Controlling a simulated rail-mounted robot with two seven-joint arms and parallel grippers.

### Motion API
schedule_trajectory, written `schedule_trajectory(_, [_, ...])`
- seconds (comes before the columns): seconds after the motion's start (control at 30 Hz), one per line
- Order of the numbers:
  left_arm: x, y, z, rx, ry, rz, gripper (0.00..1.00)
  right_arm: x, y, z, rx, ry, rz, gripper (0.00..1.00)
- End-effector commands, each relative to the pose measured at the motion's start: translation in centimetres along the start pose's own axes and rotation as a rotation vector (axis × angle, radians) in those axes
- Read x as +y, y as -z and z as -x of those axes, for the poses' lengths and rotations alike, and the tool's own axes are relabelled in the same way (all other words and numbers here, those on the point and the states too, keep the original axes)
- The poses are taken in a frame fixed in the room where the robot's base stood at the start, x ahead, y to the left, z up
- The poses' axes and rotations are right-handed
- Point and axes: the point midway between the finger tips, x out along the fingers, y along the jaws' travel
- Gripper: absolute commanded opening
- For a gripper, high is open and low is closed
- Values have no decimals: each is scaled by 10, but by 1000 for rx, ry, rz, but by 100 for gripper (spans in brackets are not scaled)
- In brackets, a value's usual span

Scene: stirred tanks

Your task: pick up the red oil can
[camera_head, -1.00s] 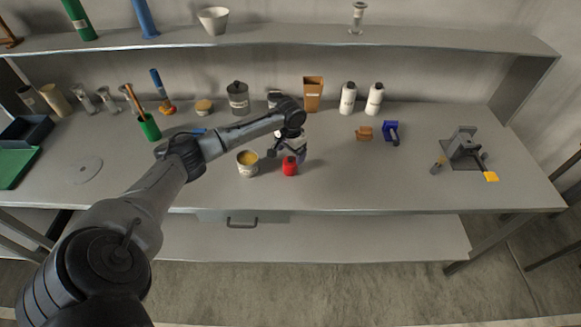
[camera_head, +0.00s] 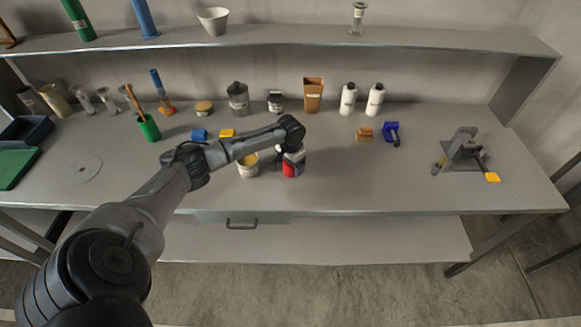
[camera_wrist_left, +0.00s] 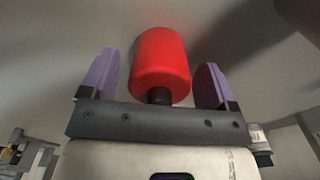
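The red oil can (camera_head: 291,170) stands on the bench near the front, to the right of a pale tin with yellow contents (camera_head: 248,168). My left gripper (camera_head: 286,163) is at the can and partly covers it from above. In the left wrist view the red can (camera_wrist_left: 160,62) is between the two purple fingers of my left gripper (camera_wrist_left: 157,80). The fingers are apart, with a gap on each side of the can. A dark neck shows at the can's near end. My right gripper is not in view.
A green cup (camera_head: 149,128), a grey canister (camera_head: 238,98) and white bottles (camera_head: 348,98) stand farther back. A blue block (camera_head: 199,135) and a yellow block (camera_head: 227,133) lie behind my left arm.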

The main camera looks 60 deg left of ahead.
Motion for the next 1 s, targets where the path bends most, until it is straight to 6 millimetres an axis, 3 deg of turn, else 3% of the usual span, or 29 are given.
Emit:
schedule_trajectory(0.07, [0,0,0,0,0,0,74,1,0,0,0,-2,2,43])
schedule_trajectory(0.53, [0,0,0,0,-1,0,29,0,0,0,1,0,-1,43])
schedule_trajectory(0.83, [0,0,3,1,-1,0,29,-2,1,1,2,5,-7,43])
schedule_trajectory(1.0, [0,1,17,3,-1,0,29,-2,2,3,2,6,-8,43])
